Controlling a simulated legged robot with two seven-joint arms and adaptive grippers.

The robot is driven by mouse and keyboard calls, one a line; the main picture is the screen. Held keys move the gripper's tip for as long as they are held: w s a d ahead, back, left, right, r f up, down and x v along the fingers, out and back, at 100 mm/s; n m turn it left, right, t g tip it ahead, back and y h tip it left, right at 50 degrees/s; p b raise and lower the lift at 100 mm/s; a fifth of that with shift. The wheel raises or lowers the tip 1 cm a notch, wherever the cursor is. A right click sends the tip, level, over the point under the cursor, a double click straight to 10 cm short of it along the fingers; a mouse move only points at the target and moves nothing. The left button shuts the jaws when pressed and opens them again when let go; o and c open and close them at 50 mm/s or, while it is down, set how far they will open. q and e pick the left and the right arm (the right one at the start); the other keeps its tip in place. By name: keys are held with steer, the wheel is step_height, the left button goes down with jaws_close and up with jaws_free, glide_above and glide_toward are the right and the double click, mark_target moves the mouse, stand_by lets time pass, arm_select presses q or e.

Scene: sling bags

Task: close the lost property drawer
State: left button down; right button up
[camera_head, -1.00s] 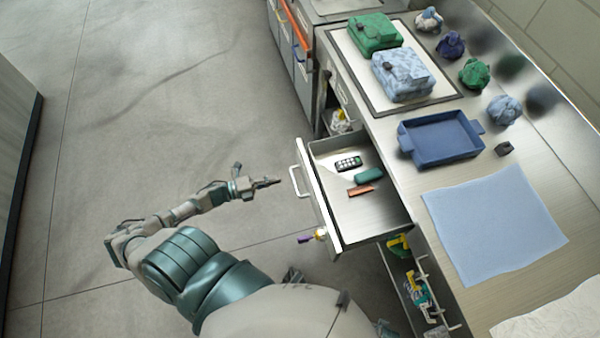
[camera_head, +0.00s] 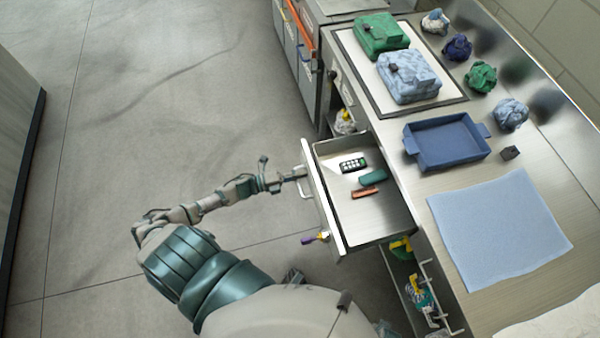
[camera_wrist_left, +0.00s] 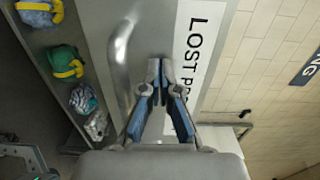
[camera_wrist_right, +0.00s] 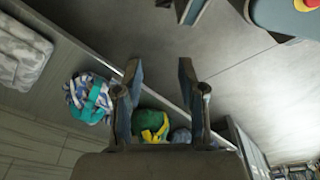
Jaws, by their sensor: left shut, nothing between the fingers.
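The lost property drawer (camera_head: 385,222) stands pulled out from under the counter, with its white-edged front facing left. Inside lie a black device with buttons (camera_head: 352,163), a teal case (camera_head: 373,177) and a small orange item (camera_head: 365,192). My left gripper (camera_head: 301,172) is shut and empty at the drawer front, by the handle. In the left wrist view, its closed fingertips (camera_wrist_left: 160,68) point at the front panel, between the metal handle (camera_wrist_left: 118,65) and the "LOST P..." label (camera_wrist_left: 195,50); I cannot tell whether they touch. My right gripper (camera_wrist_right: 158,68) is open and empty in the right wrist view.
On the counter are a blue tray (camera_head: 447,142), a light blue cloth (camera_head: 500,228), and green (camera_head: 380,34) and pale blue bags (camera_head: 408,76) on a mat. An open shelf with bundled items (camera_head: 420,292) lies below. The floor at left is clear.

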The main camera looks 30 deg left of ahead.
arm_select(q)
steer(key=b, duration=0.3)
glide_toward(363, 161)
steer(key=r, duration=0.3)
steer(key=shift+s+a, duration=0.3)
steer(key=shift+s, duration=0.1)
steer(key=b+x, duration=0.2)
steer(key=x, duration=0.9)
steer(key=shift+w+b, duration=0.1)
steer(key=shift+b, duration=0.3)
steer(key=shift+w+d, duration=0.35)
steer(key=shift+r, duration=0.15)
arm_select(e)
step_height(363, 161, up, 16)
steer(key=w, duration=0.1)
steer(key=shift+w+a+r+t, duration=0.25)
steer(key=shift+w+t, duration=0.05)
steer(key=shift+w, duration=0.05)
arm_select(q)
steer(key=shift+r, duration=0.1)
steer(key=shift+a, duration=0.1)
